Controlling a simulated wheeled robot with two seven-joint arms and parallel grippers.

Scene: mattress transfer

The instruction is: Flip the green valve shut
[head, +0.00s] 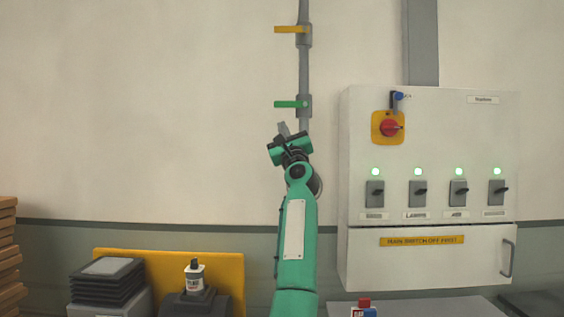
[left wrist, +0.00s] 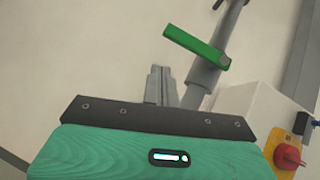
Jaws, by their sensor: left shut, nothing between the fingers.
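The green valve handle (head: 291,104) sits on a grey vertical pipe (head: 304,70) on the wall and points left, square to the pipe. It also shows in the left wrist view (left wrist: 197,47), beyond the fingers. My left gripper (head: 283,129) is shut and empty, just below the green handle in the head view. In the left wrist view the left fingers (left wrist: 160,85) are together, with a gap between them and the handle. My right gripper is in neither view.
A yellow valve handle (head: 289,30) is higher on the same pipe. A white electrical cabinet (head: 430,150) with a red rotary switch (head: 389,128) and several lit breakers stands right of the pipe. The wall left of the pipe is clear.

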